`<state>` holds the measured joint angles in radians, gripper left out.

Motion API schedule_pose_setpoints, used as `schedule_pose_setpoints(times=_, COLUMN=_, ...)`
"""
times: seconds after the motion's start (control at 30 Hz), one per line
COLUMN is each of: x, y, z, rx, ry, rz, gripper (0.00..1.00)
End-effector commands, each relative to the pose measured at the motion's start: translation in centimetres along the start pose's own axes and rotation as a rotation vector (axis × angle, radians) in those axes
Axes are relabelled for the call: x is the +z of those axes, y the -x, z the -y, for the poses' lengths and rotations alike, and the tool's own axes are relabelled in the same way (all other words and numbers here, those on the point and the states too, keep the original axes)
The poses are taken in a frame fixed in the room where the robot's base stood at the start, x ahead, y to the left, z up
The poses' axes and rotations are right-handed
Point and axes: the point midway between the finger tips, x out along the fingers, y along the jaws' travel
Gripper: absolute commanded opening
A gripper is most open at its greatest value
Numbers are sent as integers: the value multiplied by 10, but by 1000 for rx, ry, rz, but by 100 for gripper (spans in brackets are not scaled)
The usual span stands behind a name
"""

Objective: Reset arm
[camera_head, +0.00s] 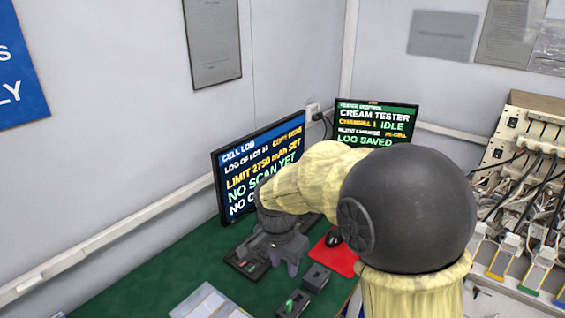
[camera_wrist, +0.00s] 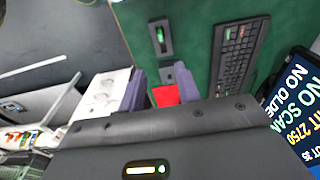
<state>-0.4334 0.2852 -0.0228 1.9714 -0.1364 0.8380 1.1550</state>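My gripper (camera_head: 284,264) hangs fingers-down above the green bench, in front of the left monitor. In the wrist view its two purple-grey fingers (camera_wrist: 160,88) stand apart with a gap between them. Nothing shows held in the gap; the red mat shows through it. My yellow-sleeved arm with its large dark joint crosses the right half of the head view and hides part of the bench.
A keyboard (camera_head: 242,265) lies beside my gripper. Dark holders, an empty-looking one (camera_head: 316,277) and one with a green piece (camera_head: 292,304), stand near. A mouse (camera_head: 333,238) rests on a red mat (camera_head: 342,262). Monitors (camera_head: 240,160) (camera_head: 375,122) stand behind; a cabled rack (camera_head: 520,170) is right.

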Motion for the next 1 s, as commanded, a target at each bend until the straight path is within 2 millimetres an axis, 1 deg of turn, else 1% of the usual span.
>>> schedule_pose_setpoints(times=0.07, x=-3, y=2, z=-8, rx=-6, ry=21, rz=2, gripper=33)
schedule_pose_setpoints(times=0.17, x=-9, y=4, z=-27, rx=-23, ry=81, rz=4, gripper=33)
schedule_pose_setpoints(times=0.27, x=-15, y=7, z=-55, rx=-48, ry=173, rz=2, gripper=33)
schedule_pose_setpoints(times=0.3, x=-17, y=8, z=-67, rx=-59, ry=214, rz=-1, gripper=33)
schedule_pose_setpoints(times=0.43, x=-19, y=9, z=-106, rx=-91, ry=350, rz=-23, gripper=33)
schedule_pose_setpoints(times=0.6, x=-14, y=12, z=-155, rx=-116, ry=518, rz=-68, gripper=33)
schedule_pose_setpoints(times=0.7, x=-10, y=12, z=-174, rx=-121, ry=591, rz=-94, gripper=33)
schedule_pose_setpoints(times=0.83, x=-7, y=11, z=-184, rx=-121, ry=639, rz=-110, gripper=33)
schedule_pose_setpoints(times=1.0, x=-7, y=10, z=-184, rx=-121, ry=645, rz=-111, gripper=33)
